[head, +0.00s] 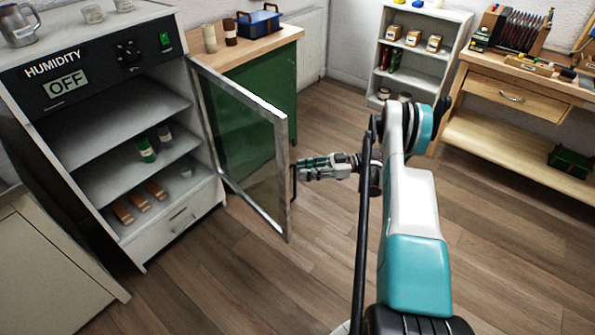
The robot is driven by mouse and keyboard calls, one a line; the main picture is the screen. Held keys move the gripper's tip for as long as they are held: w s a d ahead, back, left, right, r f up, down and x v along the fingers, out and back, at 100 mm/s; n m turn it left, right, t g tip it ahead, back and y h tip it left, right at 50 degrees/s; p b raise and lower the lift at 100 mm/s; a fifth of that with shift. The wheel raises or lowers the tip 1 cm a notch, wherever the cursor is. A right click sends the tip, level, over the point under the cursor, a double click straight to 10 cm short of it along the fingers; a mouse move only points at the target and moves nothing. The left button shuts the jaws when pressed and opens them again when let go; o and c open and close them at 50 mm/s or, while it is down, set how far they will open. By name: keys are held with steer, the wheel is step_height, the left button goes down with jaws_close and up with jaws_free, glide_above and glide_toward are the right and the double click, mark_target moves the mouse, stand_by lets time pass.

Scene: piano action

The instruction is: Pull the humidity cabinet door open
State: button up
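The humidity cabinet (75,150) stands at the left, with an "OFF" display on its dark top panel. Its framed glass door (245,150) is swung wide open to the right, so the shelves inside are in plain view. A dark handle (293,183) sits on the door's free edge. My gripper (303,168) is at this edge, its fingers pointing left and at or very near the handle. Whether the fingers are closed around the handle is too small to tell.
Bottles and brown blocks sit on the cabinet shelves. A green cabinet with a wooden top (265,45) stands behind the door. A white shelf unit (420,65) and a wooden workbench (525,100) stand at the back right. The wooden floor (260,285) in front is clear.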

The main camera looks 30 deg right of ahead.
steer(key=v, duration=0.3)
steer(key=shift+s+d, duration=0.1)
steer(key=shift+d, duration=0.15)
stand_by(0.4)
